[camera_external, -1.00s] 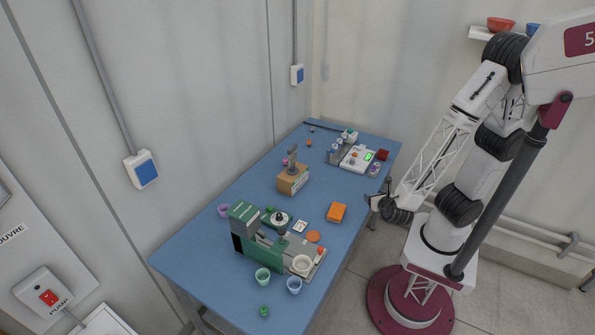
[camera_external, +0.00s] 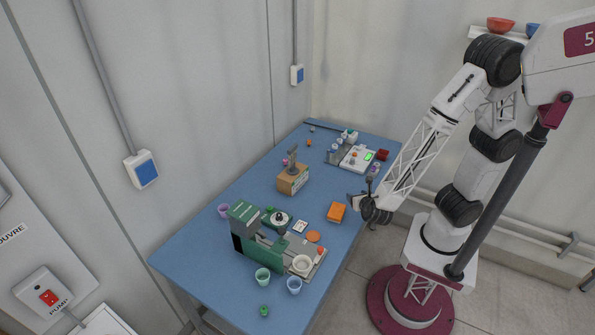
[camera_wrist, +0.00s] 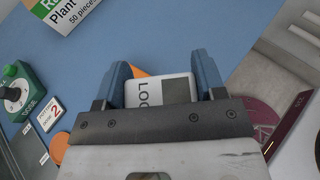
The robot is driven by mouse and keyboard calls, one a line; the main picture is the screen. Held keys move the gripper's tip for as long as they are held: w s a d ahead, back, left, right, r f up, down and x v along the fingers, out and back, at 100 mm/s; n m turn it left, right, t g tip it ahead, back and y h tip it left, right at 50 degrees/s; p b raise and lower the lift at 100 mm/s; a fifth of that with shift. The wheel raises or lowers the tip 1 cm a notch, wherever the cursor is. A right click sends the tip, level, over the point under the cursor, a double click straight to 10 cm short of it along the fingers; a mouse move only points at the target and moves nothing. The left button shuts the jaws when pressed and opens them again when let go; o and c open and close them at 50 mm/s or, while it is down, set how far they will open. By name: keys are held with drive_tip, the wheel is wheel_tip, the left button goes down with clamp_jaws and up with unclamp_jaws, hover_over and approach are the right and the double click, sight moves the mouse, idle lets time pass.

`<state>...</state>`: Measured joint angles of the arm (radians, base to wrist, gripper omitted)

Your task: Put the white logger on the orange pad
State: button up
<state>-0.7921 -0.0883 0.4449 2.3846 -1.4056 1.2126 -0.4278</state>
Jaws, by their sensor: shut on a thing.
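My gripper (camera_external: 357,202) is above the table's right edge, near an orange block (camera_external: 337,212). In the wrist view its blue fingers (camera_wrist: 163,82) are shut on the white logger (camera_wrist: 150,92), a white piece with dark lettering and a grey patch. The logger is too small to make out clearly in the external view. A flat, round orange pad (camera_external: 313,236) lies on the table, left of and nearer the camera than the block. It also shows at the lower left of the wrist view (camera_wrist: 58,147), apart from the logger. An orange corner shows behind the logger.
A green machine (camera_external: 245,225) with a grey bed stands beside the pad, with a white card (camera_external: 300,226) close by. Cups (camera_external: 263,276) stand at the near end. A cardboard box (camera_external: 292,180) and a white device (camera_external: 356,158) stand farther back on the blue table (camera_external: 215,270).

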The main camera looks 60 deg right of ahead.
hover_over(339, 211)
drive_tip(key=shift+w+f, duration=0.1)
drive_tip(key=shift+f, duration=0.3)
drive_tip(key=shift+f, duration=1.75)
drive_tip(key=shift+f, duration=0.1)
drive_tip(key=o, duration=0.9)
drive_tip(key=shift+o, duration=0.2)
drive_tip(key=v, duration=1.2)
drive_tip(key=shift+r, duration=0.4)
